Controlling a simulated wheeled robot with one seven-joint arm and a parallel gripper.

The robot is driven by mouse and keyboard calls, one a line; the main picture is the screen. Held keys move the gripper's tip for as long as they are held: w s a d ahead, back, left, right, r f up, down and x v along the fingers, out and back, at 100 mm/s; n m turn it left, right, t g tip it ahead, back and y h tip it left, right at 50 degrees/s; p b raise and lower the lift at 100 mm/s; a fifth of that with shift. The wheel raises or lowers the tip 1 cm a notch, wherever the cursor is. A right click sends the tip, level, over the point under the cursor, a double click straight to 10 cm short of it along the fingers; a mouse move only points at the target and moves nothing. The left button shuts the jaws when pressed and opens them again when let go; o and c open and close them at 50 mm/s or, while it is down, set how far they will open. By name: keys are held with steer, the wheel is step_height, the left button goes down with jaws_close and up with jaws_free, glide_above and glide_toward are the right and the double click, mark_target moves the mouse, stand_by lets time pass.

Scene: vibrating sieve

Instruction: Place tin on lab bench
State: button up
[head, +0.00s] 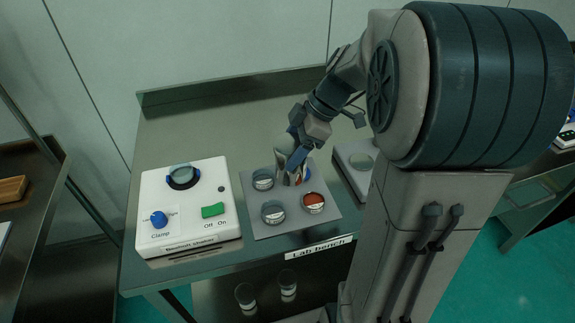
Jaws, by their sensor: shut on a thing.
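My gripper (291,174) points down over the back right part of a grey mat (245,207) on the lab bench (220,120). It is shut on a tin (307,175), which is mostly hidden behind the fingers; a bit of blue shows at its edge. I cannot tell whether this tin touches the mat. A tin with grey contents (262,181) stands at the mat's back left. Another grey-filled tin (272,213) stands at the front left. A tin with red-orange contents (313,203) stands at the front right, close to my gripper.
A white shaker (186,228) with a blue clamp knob (158,219) and green switch (212,210) stands left of the mat. A white device (355,166) stands to the right, partly behind my arm. The bench is clear behind the shaker and mat.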

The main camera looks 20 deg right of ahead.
mark_target(277, 180)
steer(key=shift+s+a+f, duration=0.4)
steer(key=shift+a+f, duration=0.05)
steer(key=shift+a, duration=0.25)
steer(key=shift+f, duration=2.05)
steer(key=shift+f, duration=0.2)
steer(key=o, duration=1.2)
steer(key=shift+c, duration=0.2)
steer(key=shift+r, duration=0.15)
